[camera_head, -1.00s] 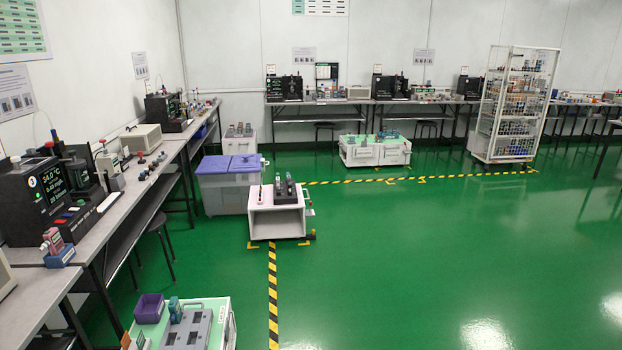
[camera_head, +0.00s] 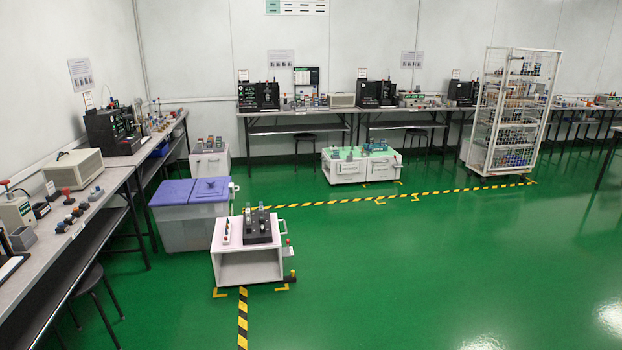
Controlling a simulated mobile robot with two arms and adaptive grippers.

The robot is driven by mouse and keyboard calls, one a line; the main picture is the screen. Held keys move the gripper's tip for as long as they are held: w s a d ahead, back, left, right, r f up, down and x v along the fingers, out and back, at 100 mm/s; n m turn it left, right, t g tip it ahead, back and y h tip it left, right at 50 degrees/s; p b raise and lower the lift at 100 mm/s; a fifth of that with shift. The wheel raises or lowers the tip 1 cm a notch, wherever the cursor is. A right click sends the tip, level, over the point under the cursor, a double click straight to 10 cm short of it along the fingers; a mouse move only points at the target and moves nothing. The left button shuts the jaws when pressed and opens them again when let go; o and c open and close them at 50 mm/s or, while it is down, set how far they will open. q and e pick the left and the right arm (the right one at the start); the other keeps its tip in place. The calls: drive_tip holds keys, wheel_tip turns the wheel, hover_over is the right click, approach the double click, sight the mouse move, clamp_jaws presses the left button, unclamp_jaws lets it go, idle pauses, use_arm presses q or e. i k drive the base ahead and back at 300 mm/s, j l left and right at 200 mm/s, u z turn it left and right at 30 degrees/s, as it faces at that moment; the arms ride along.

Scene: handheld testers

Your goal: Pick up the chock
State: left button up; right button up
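No thing in view is clearly a chock. A small dark piece with an orange or yellow part (camera_head: 290,276) shows at floor level by the right front corner of a low white cart (camera_head: 247,273); it is too small to tell whether it is a chock. The cart has a pale pink top with a black rack of small items (camera_head: 258,229) on it. Neither of my grippers is in view.
Blue-lidded grey bins (camera_head: 190,222) stand behind the cart. A long bench (camera_head: 98,195) with stools runs along the left. A green-topped white cart (camera_head: 361,167) and a tall wire rack cart (camera_head: 511,115) stand farther back. The green floor at right is clear.

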sight(292, 278)
drive_tip(key=i, duration=1.9)
